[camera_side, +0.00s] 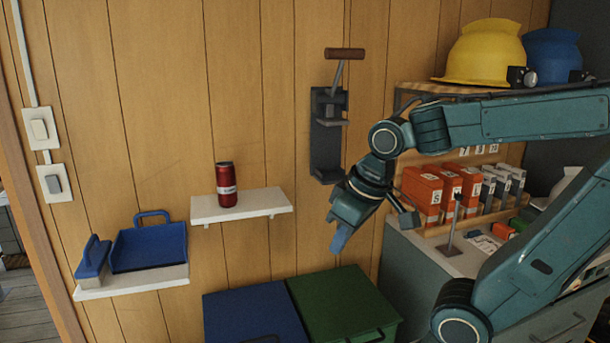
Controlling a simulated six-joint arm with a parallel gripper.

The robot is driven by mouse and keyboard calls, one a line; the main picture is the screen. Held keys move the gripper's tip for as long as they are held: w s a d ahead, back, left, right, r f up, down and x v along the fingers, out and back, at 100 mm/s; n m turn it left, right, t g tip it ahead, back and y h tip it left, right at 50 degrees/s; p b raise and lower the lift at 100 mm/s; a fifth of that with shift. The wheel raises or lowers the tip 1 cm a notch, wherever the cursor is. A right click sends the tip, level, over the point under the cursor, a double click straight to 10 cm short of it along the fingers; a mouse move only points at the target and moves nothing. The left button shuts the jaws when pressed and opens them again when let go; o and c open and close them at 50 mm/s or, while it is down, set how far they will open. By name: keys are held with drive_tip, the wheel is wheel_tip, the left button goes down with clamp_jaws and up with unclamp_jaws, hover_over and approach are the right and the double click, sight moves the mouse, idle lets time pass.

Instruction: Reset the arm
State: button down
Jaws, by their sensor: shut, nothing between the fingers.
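My gripper (338,240) hangs in the air at the end of my bent arm, pointing down and a little to the left. Its blue fingertips are together and nothing shows between them. It is to the right of the small white shelf with the can and above the green bin. It is apart from everything around it, as far as this one view tells.
A red can (227,185) stands on a white shelf (262,203). A wall-mounted lever device (326,140) is just behind my wrist. Blue (250,315) and green (345,305) lidded bins stand below. Binders (422,192) and a spike (453,228) stand on the right counter.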

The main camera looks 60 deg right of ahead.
drive_tip(key=shift+n+t+y, duration=0.3)
drive_tip(key=shift+n+t, duration=0.4)
drive_tip(key=shift+s+a+r, duration=0.5)
drive_tip(key=shift+s+a, duration=0.25)
drive_tip(key=shift+s, duration=0.1)
drive_tip(key=shift+s+a+r, duration=0.5)
drive_tip(key=shift+s+a, duration=0.25)
drive_tip(key=shift+s, duration=0.1)
